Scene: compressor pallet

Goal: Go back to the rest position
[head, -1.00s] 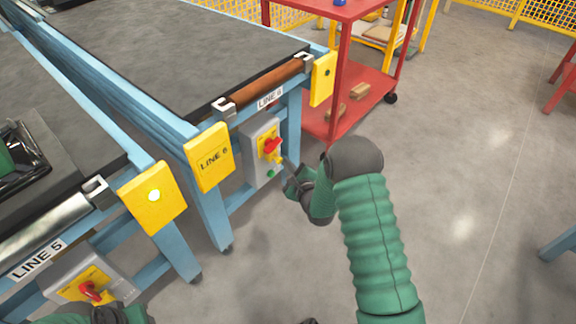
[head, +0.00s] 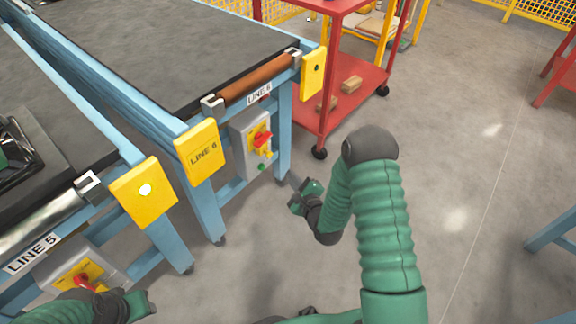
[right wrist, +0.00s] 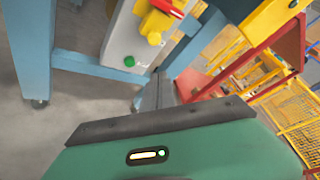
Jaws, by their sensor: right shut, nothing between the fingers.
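My right gripper (head: 292,182) is shut and empty. In the head view it hangs in free space over the floor, to the lower right of the LINE 6 control box (head: 253,145) and apart from it. In the right wrist view its thin grey fingers (right wrist: 157,92) point toward the box's lower right side. The box carries a red switch handle (head: 262,140) on a yellow plate and a green button (head: 262,167). My left gripper (head: 140,305) is at the bottom left, in front of the LINE 5 control box (head: 82,274); its fingers cannot be made out.
Blue-framed conveyors (head: 205,45) fill the left, with yellow end plates (head: 200,150) jutting out. A red cart (head: 350,105) with small brown blocks stands behind my right gripper. A blue frame (head: 555,235) is at the right edge. Grey floor lies clear between.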

